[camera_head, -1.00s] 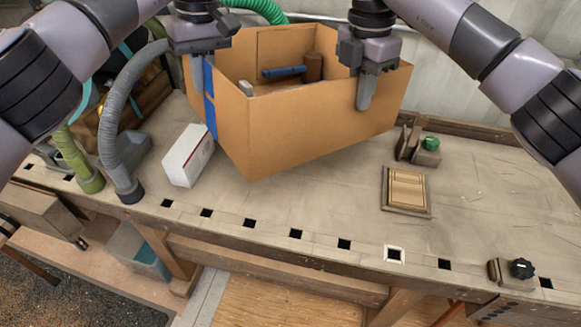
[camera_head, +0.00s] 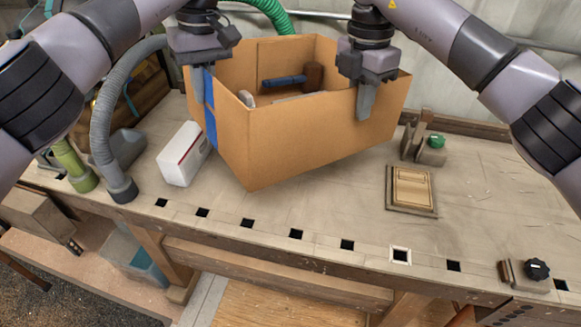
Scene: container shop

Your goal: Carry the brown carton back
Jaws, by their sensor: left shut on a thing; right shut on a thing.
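The brown carton (camera_head: 300,140) is open at the top, with blue tape (camera_head: 210,105) on its left side. It is over the back of the workbench, its near bottom corner low over the top; I cannot tell if it touches. A blue-handled tool (camera_head: 284,81) with a brown head shows inside. My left gripper (camera_head: 204,85) is shut on the carton's left wall. My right gripper (camera_head: 366,95) is shut on its near wall toward the right. The fingers inside the carton are partly hidden.
On the workbench (camera_head: 320,215), a white box (camera_head: 184,153) stands just left of the carton, beside a grey hose (camera_head: 108,130). A wooden panel (camera_head: 411,189) and a green-knobbed block (camera_head: 431,150) lie to the right. Bare bench top lies in front.

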